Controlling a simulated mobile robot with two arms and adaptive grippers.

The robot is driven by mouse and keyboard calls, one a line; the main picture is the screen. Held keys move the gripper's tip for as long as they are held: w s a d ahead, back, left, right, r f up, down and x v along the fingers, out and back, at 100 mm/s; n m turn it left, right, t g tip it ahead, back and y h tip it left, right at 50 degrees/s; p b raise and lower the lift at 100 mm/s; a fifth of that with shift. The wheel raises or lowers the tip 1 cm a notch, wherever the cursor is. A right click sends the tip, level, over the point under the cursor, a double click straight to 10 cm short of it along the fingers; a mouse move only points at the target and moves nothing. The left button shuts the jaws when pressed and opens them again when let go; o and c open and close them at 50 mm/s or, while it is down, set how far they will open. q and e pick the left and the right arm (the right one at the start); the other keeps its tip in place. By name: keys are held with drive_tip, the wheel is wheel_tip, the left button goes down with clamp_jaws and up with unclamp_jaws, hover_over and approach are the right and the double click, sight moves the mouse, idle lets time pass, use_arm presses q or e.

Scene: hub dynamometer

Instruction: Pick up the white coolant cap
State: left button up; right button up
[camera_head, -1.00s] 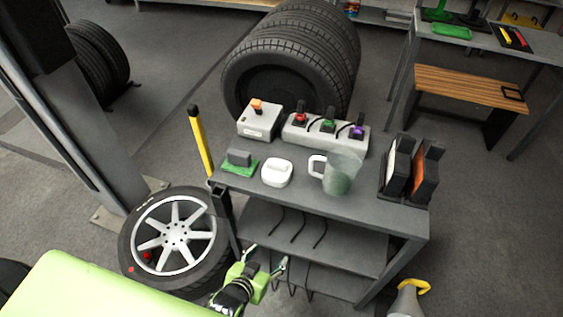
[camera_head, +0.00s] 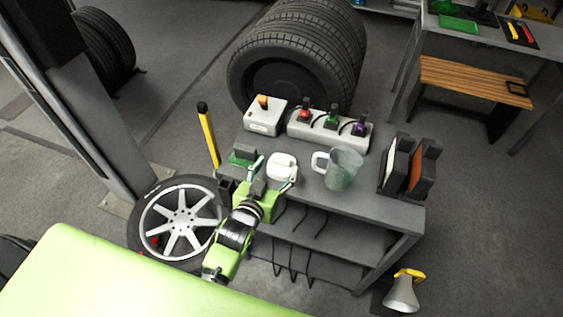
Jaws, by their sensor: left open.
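The white coolant cap (camera_head: 282,166) sits on the top of the grey cart (camera_head: 380,210), near its left front part. My left gripper (camera_head: 274,171) is open at the cart's front edge, its two fingers reaching toward the cap. One finger is at the cap's left and the other at its lower right. I cannot tell whether either finger touches it. My right gripper is not in view.
Control boxes (camera_head: 328,128) line the back edge, and dark upright holders (camera_head: 409,168) stand at the right end.

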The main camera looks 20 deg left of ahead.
sight(281, 160)
use_arm(q)
drive_tip(key=shift+p+x, duration=0.65)
drive_tip(key=shift+x, duration=2.1)
drive_tip(key=shift+s, duration=0.1)
drive_tip(key=c, duration=1.3)
drive_tip(key=shift+r, duration=0.1)
